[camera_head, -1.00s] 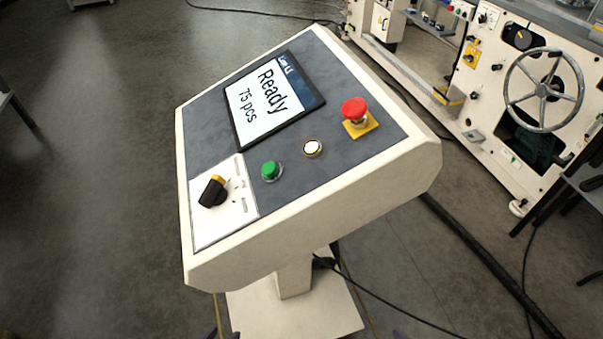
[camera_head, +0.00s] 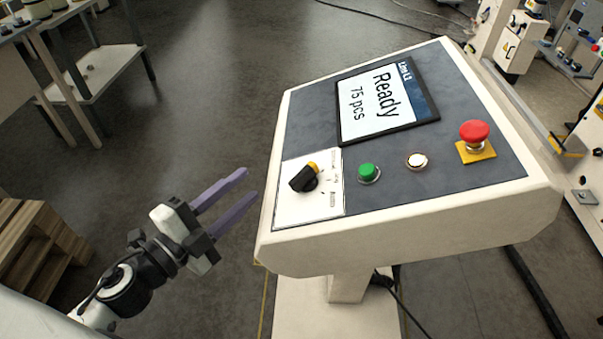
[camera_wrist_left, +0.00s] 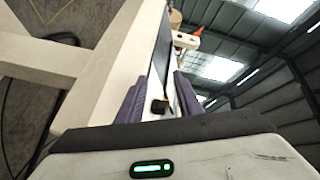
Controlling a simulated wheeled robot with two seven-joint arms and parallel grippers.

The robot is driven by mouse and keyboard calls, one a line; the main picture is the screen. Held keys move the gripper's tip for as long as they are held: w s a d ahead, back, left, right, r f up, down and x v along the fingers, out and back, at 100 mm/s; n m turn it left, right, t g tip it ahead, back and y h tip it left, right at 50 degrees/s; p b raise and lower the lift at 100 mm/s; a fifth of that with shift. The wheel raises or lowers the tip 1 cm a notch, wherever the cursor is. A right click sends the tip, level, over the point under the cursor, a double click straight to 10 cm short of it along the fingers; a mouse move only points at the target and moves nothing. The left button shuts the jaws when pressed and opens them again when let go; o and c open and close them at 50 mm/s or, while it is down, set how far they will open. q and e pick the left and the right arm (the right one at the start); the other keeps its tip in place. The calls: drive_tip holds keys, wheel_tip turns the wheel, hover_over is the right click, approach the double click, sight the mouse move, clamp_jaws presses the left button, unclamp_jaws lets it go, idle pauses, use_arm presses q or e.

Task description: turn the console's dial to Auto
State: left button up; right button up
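The console (camera_head: 400,215) has a sloped grey top with a white dial plate (camera_head: 293,208) at its left end. The dial (camera_head: 304,178) is a black knob with a yellow mark, which lies toward the upper right. The plate's labels are too small to read. My left gripper (camera_head: 248,184) is left of the console, its two purple fingers apart and empty, pointing toward the dial without touching it. In the left wrist view the dial (camera_wrist_left: 160,106) shows between the spread fingers, farther ahead. My right gripper is not in view.
Right of the dial are a green button (camera_head: 368,172), a white button (camera_head: 417,160) and a red emergency knob (camera_head: 474,132). A screen (camera_head: 385,100) reads "Ready 75 pcs". A wooden crate (camera_head: 40,245) stands at left. Floor behind the gripper is clear.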

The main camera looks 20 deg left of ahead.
sight(300, 174)
use_arm(q)
drive_tip(key=d+r+m+g+h+b, duration=0.1)
drive_tip(key=d+r+m+g+b, duration=0.1)
drive_tip(key=m, duration=0.5)
drive_tip(key=d+r+m+g+h+b, duration=0.1)
drive_tip(key=d+r+m+g+b, duration=0.1)
drive_tip(key=m, duration=0.6)
drive_tip(key=d+r+m+g+h+b, duration=0.1)
drive_tip(key=d+r+m+g+b, duration=0.1)
drive_tip(key=m, duration=0.6)
drive_tip(key=shift+s, duration=0.3)
drive_tip(key=x, duration=0.2)
drive_tip(key=p+x, duration=0.1)
drive_tip(key=x, duration=0.1)
drive_tip(key=p+x, duration=0.1)
drive_tip(key=x, duration=0.1)
drive_tip(key=shift+r, duration=0.3)
drive_tip(key=shift+x, duration=0.85)
drive_tip(key=shift+f, duration=0.15)
